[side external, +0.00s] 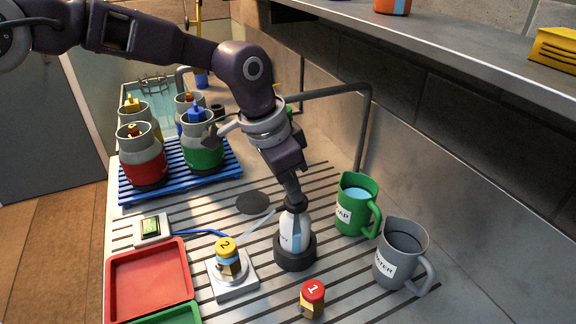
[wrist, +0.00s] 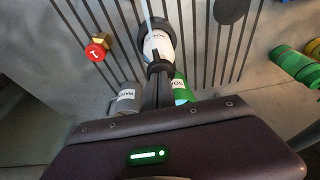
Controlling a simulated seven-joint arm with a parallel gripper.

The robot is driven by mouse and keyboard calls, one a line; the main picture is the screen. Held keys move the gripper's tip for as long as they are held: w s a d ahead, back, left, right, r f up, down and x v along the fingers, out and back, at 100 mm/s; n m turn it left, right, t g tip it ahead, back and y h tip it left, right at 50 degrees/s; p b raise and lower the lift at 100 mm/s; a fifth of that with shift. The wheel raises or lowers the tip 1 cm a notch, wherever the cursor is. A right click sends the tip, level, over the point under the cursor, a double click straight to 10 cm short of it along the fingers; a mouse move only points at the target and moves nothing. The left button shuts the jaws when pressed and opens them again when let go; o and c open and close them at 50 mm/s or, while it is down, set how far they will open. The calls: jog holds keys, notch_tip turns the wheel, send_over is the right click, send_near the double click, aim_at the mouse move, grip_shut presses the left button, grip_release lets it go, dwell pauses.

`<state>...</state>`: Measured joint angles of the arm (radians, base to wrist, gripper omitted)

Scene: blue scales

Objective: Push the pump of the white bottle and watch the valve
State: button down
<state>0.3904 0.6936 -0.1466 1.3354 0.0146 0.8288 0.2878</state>
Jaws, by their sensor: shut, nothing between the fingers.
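The white bottle (side external: 293,230) stands upright in a dark round holder (side external: 295,255) on the slatted counter. It also shows in the wrist view (wrist: 158,44). A thin pale spout reaches from its top toward the left. My gripper (side external: 294,197) is shut and points down at the bottle's dark top; its tips appear to touch the pump, which they largely hide. A blue cable runs from there toward a small display (side external: 152,228) with a green screen, too small to read.
A green mug (side external: 354,212) and a grey mug (side external: 398,262) stand right of the bottle. A red tray (side external: 150,281) lies left. Several canisters stand on a blue rack (side external: 226,174) behind. A shelf overhangs at right.

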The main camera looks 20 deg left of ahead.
notch_tip(320, 180, up, 5)
jog(key=shift+a+r, duration=0.1)
notch_tip(320, 180, up, 8)
send_over(278, 208)
jog(key=shift+r, duration=0.2)
